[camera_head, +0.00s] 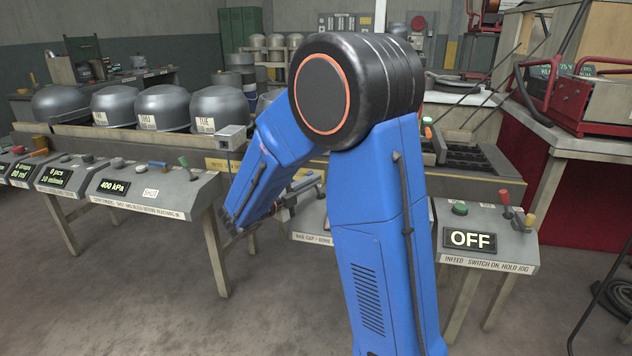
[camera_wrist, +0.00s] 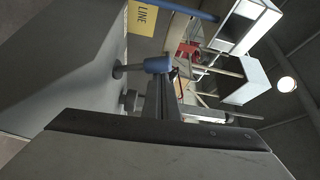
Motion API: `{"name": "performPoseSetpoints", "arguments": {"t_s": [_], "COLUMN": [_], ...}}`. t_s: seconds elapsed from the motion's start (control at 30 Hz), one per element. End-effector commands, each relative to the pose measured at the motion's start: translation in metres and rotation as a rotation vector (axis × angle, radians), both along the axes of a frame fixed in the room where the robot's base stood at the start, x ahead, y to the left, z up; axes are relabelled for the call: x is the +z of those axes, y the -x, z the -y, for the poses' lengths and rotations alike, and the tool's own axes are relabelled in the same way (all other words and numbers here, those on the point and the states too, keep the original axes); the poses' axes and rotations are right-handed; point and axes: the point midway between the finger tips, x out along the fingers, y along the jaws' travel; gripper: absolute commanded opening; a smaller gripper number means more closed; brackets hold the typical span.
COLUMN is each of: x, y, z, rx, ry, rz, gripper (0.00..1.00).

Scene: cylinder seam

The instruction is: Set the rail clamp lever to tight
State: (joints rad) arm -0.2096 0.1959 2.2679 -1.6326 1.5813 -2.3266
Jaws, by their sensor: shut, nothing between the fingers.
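A lever with a blue grip (camera_wrist: 158,65) on a grey stem projects from a grey panel face (camera_wrist: 75,60) in the wrist view. No readable label names it, so I cannot tell for certain that it is the rail clamp lever. My gripper (camera_wrist: 171,92) is shut and empty, with its fingertips close beside the blue grip; I cannot tell whether they touch. In the head view, my gripper (camera_head: 292,203) is small and partly hidden by my blue arm, in front of the middle grey console (camera_head: 312,222). My arm hides much of that console.
A yellow plate reading LINE (camera_wrist: 143,18) is beyond the grip. A console (camera_head: 150,190) showing 400 kPa stands left; another console (camera_head: 490,255) reading OFF stands right. Several grey domes (camera_head: 162,108) line the bench behind. Open floor lies in front.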

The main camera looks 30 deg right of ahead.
Motion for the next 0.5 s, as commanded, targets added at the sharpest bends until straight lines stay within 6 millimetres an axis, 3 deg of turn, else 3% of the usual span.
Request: {"name": "performPoseSetpoints", "arguments": {"t_s": [0.5], "x": [-0.0016], "y": [-0.004], "z": [-0.004], "rx": [0.004], "ry": [-0.001], "rz": [0.0], "gripper": [0.0]}}
